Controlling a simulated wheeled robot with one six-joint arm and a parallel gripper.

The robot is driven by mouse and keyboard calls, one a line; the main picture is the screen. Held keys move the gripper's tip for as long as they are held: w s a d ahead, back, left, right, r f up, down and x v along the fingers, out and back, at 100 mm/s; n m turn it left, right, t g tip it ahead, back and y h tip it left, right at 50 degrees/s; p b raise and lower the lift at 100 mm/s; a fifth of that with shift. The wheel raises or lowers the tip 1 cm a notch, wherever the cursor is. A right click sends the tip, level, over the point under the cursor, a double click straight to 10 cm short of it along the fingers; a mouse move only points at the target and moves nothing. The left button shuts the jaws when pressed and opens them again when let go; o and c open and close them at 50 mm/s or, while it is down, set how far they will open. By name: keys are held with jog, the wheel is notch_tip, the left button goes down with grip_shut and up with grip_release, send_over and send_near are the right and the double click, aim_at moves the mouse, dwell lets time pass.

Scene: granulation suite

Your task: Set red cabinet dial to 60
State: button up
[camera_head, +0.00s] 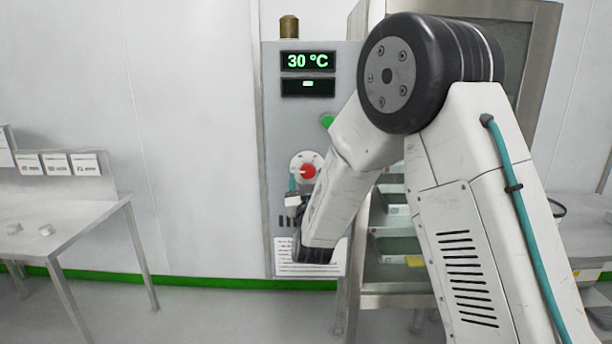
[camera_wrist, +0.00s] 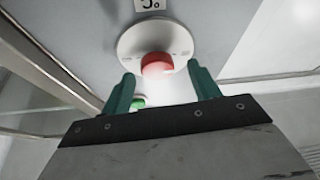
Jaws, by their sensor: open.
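The red dial (camera_head: 309,171) sits on a pale round plate on the front of the grey cabinet (camera_head: 283,130). The cabinet's upper display (camera_head: 307,61) reads 30 °C in green. In the wrist view the red dial (camera_wrist: 157,64) lies just beyond and between the two teal fingertips of my gripper (camera_wrist: 162,85). My gripper is open, with a finger on each side of the dial. I cannot tell whether either finger touches it. In the head view my arm hides most of the gripper; one teal finger shows beside the dial's left edge.
A green button (camera_head: 327,121) is above the dial, partly behind my arm; it also shows in the wrist view (camera_wrist: 138,103). A paper notice (camera_head: 296,268) is low on the cabinet. A metal table (camera_head: 70,222) stands left. A glazed rack (camera_head: 395,298) stands right.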

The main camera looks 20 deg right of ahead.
aim_at(307, 170)
jog(key=shift+x, duration=1.2)
jog(key=shift+d, duration=0.1)
jog(key=shift+c, duration=0.3)
